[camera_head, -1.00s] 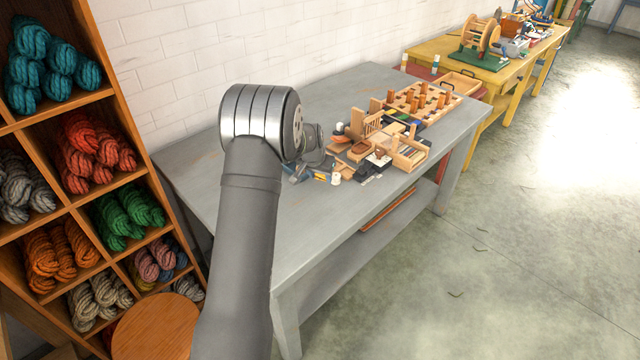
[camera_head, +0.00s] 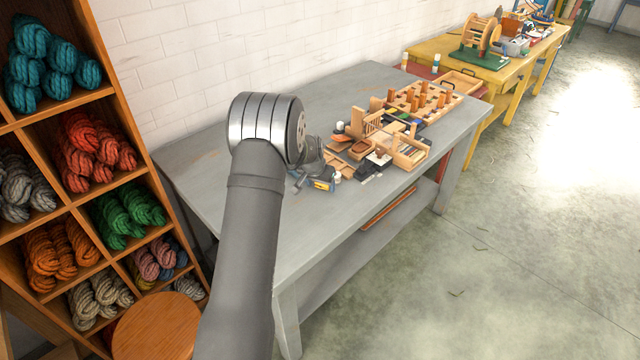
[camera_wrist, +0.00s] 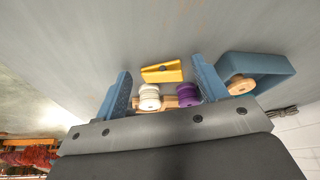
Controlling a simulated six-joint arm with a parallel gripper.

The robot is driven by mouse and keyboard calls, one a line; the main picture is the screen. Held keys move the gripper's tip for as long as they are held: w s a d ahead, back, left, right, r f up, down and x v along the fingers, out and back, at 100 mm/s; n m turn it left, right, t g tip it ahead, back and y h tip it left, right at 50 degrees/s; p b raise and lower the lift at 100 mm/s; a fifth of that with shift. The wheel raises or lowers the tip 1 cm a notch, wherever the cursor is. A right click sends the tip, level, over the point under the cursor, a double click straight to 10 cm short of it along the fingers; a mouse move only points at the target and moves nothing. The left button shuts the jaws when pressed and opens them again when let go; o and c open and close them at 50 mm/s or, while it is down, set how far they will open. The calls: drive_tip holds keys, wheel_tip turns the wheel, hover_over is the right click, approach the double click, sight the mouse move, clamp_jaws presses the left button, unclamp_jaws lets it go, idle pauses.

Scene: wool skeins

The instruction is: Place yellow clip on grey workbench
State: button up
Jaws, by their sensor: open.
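The yellow clip (camera_wrist: 162,72) shows in the wrist view against the grey workbench top, between the tips of my two blue fingers and apart from both. My gripper (camera_wrist: 162,68) is open with nothing clamped in it. In the head view a small yellow patch (camera_head: 321,185), seemingly the clip, shows on the near part of the grey workbench (camera_head: 250,215), by my gripper. My arm hides part of that area. Whether the clip touches the bench is hard to tell.
In the wrist view a white spool (camera_wrist: 149,97), a purple spool (camera_wrist: 188,92) and a blue holder with a wooden disc (camera_wrist: 255,72) are close by my fingers. Wooden trays and blocks (camera_head: 405,150) crowd the bench to the right. The bench's near left is clear.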

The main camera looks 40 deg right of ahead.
drive_tip(key=shift+r, duration=0.1)
drive_tip(key=v, duration=1.2)
drive_tip(key=x, duration=1.2)
wheel_tip(320, 180, up, 2)
drive_tip(key=shift+r, duration=0.55)
